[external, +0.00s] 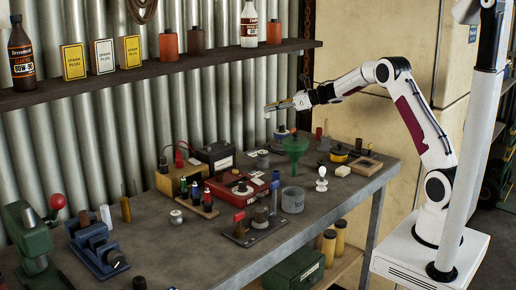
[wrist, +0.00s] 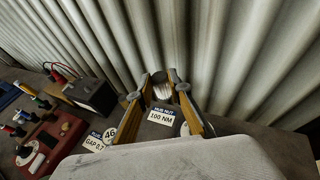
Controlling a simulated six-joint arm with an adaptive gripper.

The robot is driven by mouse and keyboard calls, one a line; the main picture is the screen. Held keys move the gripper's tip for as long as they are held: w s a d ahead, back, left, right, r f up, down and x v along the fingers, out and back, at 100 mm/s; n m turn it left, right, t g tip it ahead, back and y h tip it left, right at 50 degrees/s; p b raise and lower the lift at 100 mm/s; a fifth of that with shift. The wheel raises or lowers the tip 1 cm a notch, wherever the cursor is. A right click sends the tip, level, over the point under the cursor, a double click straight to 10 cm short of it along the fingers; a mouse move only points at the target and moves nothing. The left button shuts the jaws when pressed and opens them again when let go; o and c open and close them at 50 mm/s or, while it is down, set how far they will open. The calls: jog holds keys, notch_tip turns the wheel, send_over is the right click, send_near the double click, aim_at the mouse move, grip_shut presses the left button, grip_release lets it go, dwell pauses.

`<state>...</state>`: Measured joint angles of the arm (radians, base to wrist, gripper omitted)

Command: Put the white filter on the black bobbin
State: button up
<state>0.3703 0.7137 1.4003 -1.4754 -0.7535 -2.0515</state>
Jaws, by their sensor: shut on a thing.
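My gripper (external: 273,106) is raised above the far part of the bench, near the corrugated wall. It is shut on the white filter (external: 267,114), a small pale piece at the fingertips. In the wrist view the filter (wrist: 162,91) shows as a short pale cylinder between the two yellowish fingers (wrist: 161,81). I cannot single out the black bobbin with certainty. A dark round piece (external: 281,133) stands on the bench below my gripper, and a black-topped yellow piece (external: 338,154) stands further right.
A black battery box (external: 216,156) and a red case (external: 237,188) are to the left. A shelf (external: 170,66) with bottles and boxes runs along the wall.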

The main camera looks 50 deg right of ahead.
jog(key=s+d+r+h, duration=0.1)
jog(key=s+d, duration=0.4)
jog(key=s, duration=0.2)
jog(key=s+d+r, duration=0.1)
jog(key=s+d, duration=0.3)
jog(key=s, duration=0.3)
jog(key=n+g+y, duration=0.1)
jog(key=n+y, duration=0.1)
jog(key=y, duration=0.1)
send_over(321, 165)
jog(key=s+d, duration=0.1)
jog(key=d, duration=0.2)
notch_tip(321, 165, down, 3)
jog(key=shift+f, duration=0.2)
notch_tip(321, 165, down, 6)
jog(key=shift+f, duration=0.15)
jog(key=shift+f, duration=1.85)
